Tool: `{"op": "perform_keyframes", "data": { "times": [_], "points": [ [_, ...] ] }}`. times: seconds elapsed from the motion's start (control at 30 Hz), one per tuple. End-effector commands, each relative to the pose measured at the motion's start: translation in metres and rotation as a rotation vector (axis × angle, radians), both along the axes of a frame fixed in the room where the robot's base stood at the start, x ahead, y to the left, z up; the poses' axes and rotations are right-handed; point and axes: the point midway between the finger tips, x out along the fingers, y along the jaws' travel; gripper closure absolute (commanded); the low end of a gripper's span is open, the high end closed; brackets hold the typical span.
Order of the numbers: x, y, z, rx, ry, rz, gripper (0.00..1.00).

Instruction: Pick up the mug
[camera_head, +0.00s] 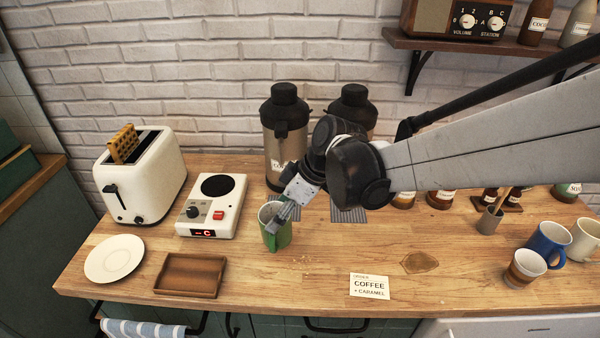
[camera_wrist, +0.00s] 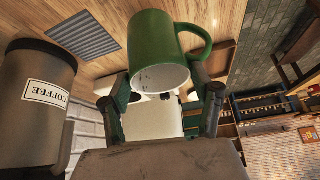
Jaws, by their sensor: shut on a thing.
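The green mug (camera_head: 270,239) with a pale inside stands near the middle of the counter, in front of the coffee dispensers. My gripper (camera_head: 282,216) reaches down to it from the upper right and is shut on it near the rim. In the wrist view the mug (camera_wrist: 152,38) sits between the two fingers of my gripper (camera_wrist: 163,84), with its green handle out to the right. I cannot tell whether its base touches the wooden counter.
A coffee dispenser (camera_head: 277,145) stands close behind the mug; it also shows in the wrist view (camera_wrist: 30,130). A heater with dial (camera_head: 226,190), a toaster (camera_head: 160,175), a brown tray (camera_head: 190,289) and a plate (camera_head: 113,257) are to the left. An order card (camera_head: 369,287) and cups (camera_head: 546,243) lie right.

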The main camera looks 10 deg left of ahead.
Motion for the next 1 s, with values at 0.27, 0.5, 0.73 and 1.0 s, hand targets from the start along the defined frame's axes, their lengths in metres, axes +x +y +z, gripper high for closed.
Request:
{"op": "perform_keyframes", "data": {
  "times": [0.27,0.5,0.73,1.0],
  "points": [
    [-0.021,-0.004,0.000,0.001,-0.001,0.001,0.95],
    [-0.030,-0.005,0.000,0.001,-0.001,0.001,0.95],
    [-0.034,-0.006,0.000,0.001,-0.001,0.000,0.95],
    [-0.035,-0.006,0.000,0.001,0.000,0.000,0.95]
  ]
}}
